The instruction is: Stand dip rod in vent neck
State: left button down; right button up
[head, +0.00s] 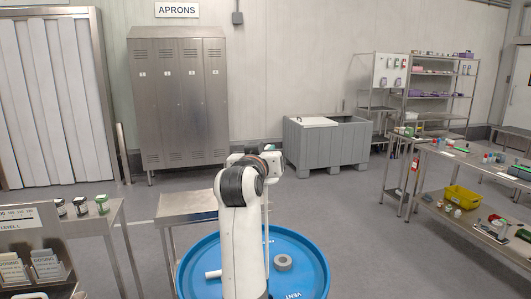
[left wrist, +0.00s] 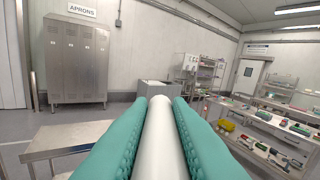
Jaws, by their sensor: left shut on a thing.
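The white dip rod (left wrist: 160,135) lies between the teal fingers of my left gripper (left wrist: 160,115) in the left wrist view, held along their length. In the head view my left gripper (head: 266,160) is above the far side of the blue drum, partly hidden by my own arm. A thin pale vertical line, likely the rod (head: 267,212), hangs below it toward the lid; its lower end is unclear. The grey ring-shaped vent neck (head: 283,263) stands on the blue drum (head: 312,262), near the printed word VENT. The rod appears apart from the neck. My right gripper is not in view.
A short white cylinder (head: 213,274) shows on the drum lid at left. A steel table (head: 185,206) stands behind the drum. A side table (head: 95,222) with small items is at left, and a loaded bench (head: 465,190) is at right. Open floor lies between.

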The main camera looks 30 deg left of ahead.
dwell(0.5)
pick_arm(q)
jog(key=shift+f+b, duration=4.3)
jog(key=shift+f, duration=3.7)
jog(key=shift+p, duration=0.35)
notch_tip(320, 180, down, 16)
jog(key=b, duration=0.8)
notch_tip(320, 180, down, 8)
jog(key=b, duration=0.4)
